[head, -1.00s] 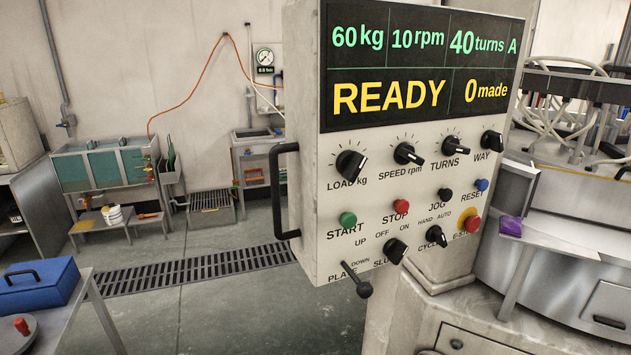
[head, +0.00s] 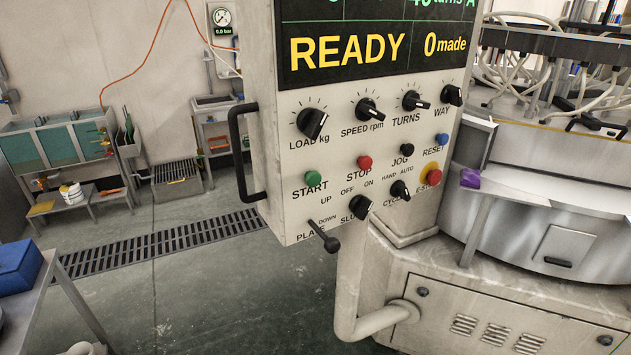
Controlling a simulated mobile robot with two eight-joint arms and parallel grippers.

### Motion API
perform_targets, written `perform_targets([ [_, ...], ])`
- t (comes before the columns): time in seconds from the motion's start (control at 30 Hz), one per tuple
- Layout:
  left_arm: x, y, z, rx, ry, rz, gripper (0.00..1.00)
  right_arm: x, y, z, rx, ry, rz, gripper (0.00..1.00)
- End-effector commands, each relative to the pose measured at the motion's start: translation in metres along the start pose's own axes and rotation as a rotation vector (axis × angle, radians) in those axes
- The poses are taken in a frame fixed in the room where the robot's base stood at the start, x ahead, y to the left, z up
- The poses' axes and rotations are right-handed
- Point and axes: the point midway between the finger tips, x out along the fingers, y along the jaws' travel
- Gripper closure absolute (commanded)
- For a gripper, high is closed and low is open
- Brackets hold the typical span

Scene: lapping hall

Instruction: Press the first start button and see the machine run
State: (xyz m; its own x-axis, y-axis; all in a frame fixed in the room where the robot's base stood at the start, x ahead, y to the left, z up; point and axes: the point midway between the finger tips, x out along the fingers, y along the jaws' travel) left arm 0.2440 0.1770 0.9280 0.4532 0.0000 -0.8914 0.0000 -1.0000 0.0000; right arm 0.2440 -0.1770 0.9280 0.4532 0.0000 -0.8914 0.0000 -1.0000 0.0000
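The control panel (head: 270,150) hangs in the middle of the head view, slightly tilted in the picture. Its display (head: 375,48) reads READY and 0 made; the top line is cut off. The green START button (head: 313,178) is at the left of the button row. The red STOP button (head: 364,163) is to its right. The machine (head: 520,235) stands behind and right of the panel, its upper part partly out of frame. Neither of my grippers is in view.
A black handle (head: 239,152) sticks out from the panel's left side, and the PLATE lever (head: 324,238) juts out below. A blue box (head: 18,268) sits on a bench at the left edge. A floor grate (head: 165,242) crosses open floor.

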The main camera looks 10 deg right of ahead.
Motion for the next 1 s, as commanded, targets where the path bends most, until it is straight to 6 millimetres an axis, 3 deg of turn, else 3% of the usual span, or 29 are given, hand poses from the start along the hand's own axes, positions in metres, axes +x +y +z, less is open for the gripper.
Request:
perform_targets([
  [0.03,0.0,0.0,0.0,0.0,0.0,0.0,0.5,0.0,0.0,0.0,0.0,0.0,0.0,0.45],
  [0.33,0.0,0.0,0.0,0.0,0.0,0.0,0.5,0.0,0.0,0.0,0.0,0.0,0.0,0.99],
  [1.0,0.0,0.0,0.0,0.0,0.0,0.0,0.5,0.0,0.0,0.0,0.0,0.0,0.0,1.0],
])
